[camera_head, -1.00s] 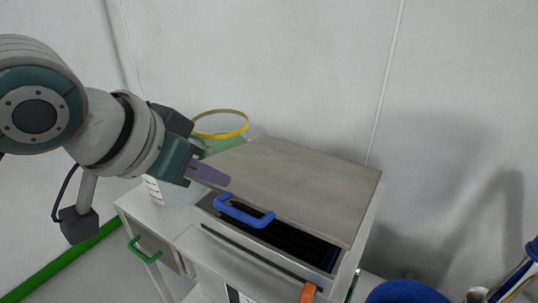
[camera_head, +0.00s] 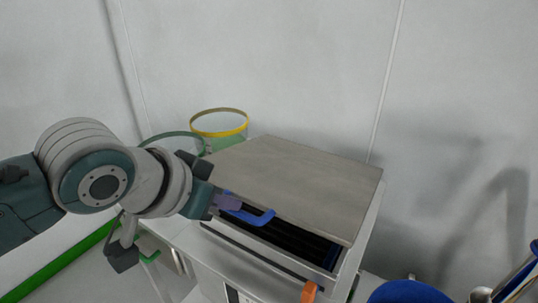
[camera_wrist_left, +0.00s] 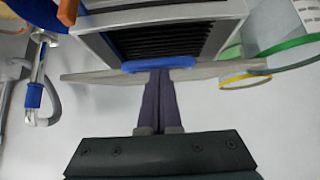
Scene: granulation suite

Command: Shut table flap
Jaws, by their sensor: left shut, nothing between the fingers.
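The table flap (camera_head: 295,185) is a flat grey panel over a white cabinet, with a dark gap under its front edge, so it is partly open. A blue handle (camera_head: 258,217) is on its front edge. The handle also shows in the left wrist view (camera_wrist_left: 160,63), with the flap's thin edge (camera_wrist_left: 95,75) beside it. My left gripper (camera_head: 236,203) is shut and empty. Its purple fingertips (camera_wrist_left: 160,75) are at the handle, overlapping it in the picture; I cannot tell if they touch. My right gripper is not in view.
A dark ribbed compartment (camera_wrist_left: 160,40) lies under the flap. A clear container with a yellow rim (camera_head: 220,133) and a green-rimmed one (camera_head: 172,136) stand behind, left. An orange handle (camera_head: 308,292) and blue round object (camera_head: 405,291) are at front right.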

